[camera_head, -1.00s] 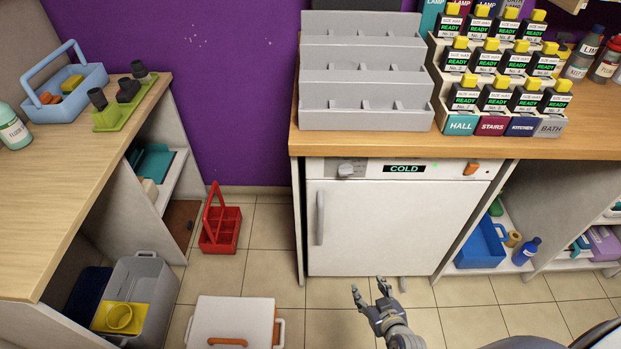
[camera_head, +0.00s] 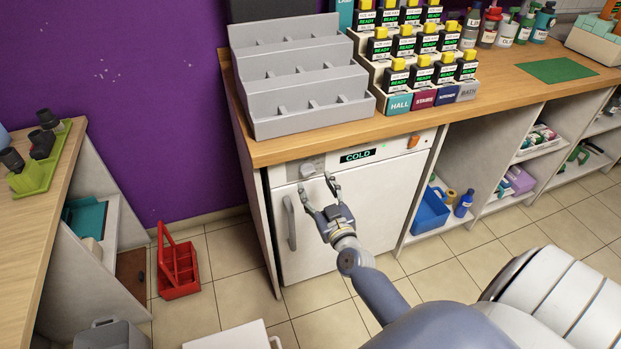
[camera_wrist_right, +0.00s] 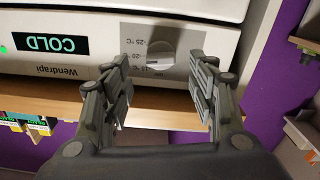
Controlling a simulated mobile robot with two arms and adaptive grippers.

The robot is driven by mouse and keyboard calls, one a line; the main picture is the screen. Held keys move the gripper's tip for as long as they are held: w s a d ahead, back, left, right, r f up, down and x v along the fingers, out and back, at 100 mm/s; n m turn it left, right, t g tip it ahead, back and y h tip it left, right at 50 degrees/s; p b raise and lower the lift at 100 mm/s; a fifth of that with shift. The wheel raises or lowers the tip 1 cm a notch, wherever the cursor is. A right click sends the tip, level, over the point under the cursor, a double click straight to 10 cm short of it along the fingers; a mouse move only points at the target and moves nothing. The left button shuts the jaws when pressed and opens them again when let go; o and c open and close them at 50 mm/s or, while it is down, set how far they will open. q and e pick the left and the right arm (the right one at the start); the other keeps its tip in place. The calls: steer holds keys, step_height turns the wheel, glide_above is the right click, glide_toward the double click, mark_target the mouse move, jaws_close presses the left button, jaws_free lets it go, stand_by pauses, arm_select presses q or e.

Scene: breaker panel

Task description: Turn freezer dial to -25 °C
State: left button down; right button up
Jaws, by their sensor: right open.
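The white freezer (camera_head: 365,215) stands under the wooden counter, with a grey dial (camera_head: 308,169) at the left of its top panel and a display (camera_head: 358,155) reading COLD. My right gripper (camera_head: 317,183) is open and empty just in front of the dial. In the right wrist view the picture is upside down; the dial (camera_wrist_right: 160,54) shows between and beyond the open fingers (camera_wrist_right: 158,75), apart from them. Small temperature marks beside it include -25 °C. I cannot tell exactly which mark the dial points to. My left gripper is out of view.
The freezer's vertical handle (camera_head: 290,222) is below the dial. The counter edge (camera_head: 330,143) overhangs the panel. An orange switch (camera_head: 413,141) sits at the panel's right. A red caddy (camera_head: 178,268) stands on the floor to the left, with free floor between it and the freezer.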

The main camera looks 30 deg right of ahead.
mark_target(309, 175)
steer(key=shift+x, duration=2.25)
steer(key=c, duration=1.1)
